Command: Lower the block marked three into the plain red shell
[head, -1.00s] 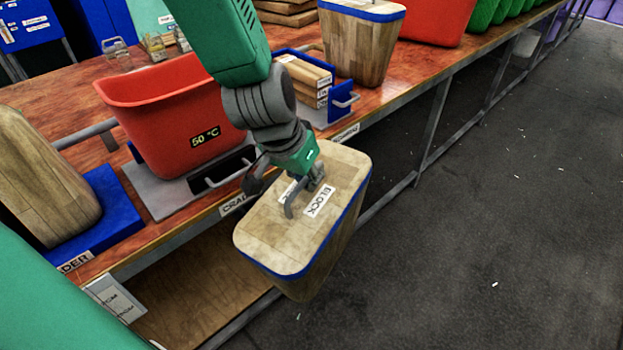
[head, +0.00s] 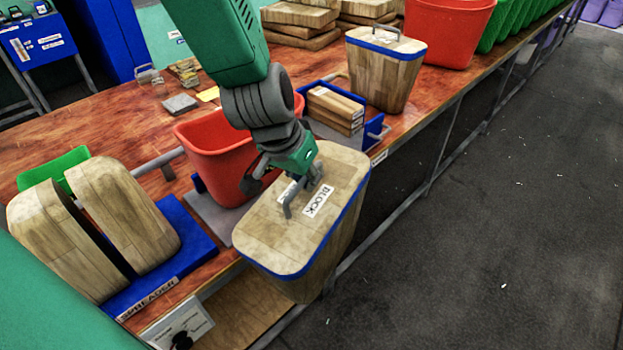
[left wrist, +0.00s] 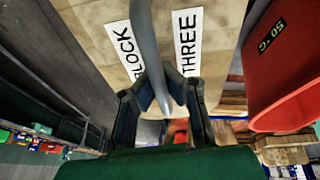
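The block marked three (head: 290,232), wooden with a blue rim, hangs upright from my left gripper (head: 303,190). Its BLOCK and THREE labels show in the left wrist view (left wrist: 155,40). The gripper's fingers (left wrist: 158,95) are closed around the metal handle on its top. A red shell (head: 212,150) sits on a grey plate on the bench, left of and behind the block, partly hidden by my arm and the block. In the left wrist view this shell (left wrist: 285,80) carries a 50 °C label. The block is outside it, in front of the bench edge. My right gripper is out of view.
A blue spreader base (head: 190,232) with two wooden halves stands left of the shell. A blue tray (head: 374,130) with wooden pieces and another blue-rimmed block (head: 385,72) stand to the right. Another red shell (head: 450,30) is farther back.

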